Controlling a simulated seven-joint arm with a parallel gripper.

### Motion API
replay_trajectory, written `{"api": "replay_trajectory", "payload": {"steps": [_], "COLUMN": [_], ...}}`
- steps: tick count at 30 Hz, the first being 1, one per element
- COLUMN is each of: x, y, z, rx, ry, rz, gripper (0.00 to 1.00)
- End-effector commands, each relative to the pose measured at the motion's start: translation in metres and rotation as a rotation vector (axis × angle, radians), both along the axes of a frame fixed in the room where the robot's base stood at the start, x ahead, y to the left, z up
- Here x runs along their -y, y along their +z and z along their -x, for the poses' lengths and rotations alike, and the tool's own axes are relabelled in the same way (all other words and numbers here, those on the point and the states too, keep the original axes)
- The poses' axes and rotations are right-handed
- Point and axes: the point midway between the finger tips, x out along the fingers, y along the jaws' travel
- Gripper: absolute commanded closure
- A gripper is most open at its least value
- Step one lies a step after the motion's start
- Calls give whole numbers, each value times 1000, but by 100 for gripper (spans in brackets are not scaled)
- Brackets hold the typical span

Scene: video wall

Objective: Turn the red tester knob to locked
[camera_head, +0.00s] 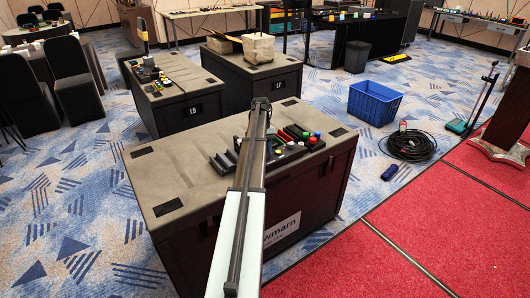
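A dark tester board (226,161) with several knobs and buttons lies on the top of the near black case (180,165). Small red parts (312,141) show at its right end, beside blue, green and yellow ones. They are too small to tell which is the red tester knob or how it is turned. My arm rises from the bottom middle and crosses in front of the board, hiding part of it. The arm's far end (262,104) stands above the board's back edge. My gripper's fingers cannot be made out against the dark parts there.
Two more black cases stand behind, one with a similar board (148,76), one with a beige bag (258,48). A blue crate (374,103) and a coiled black cable (411,145) lie on the floor at right. The case top left of the board is clear.

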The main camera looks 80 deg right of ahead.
Motion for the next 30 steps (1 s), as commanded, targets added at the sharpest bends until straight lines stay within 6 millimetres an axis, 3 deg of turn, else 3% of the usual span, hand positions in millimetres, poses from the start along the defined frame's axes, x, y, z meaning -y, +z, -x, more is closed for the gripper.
{"api": "replay_trajectory", "payload": {"steps": [15,30], "x": [1,2], "y": [-1,-1], "z": [2,3], "rx": [3,2], "ry": [-447,-636], "rz": [1,4], "gripper": [99,98]}}
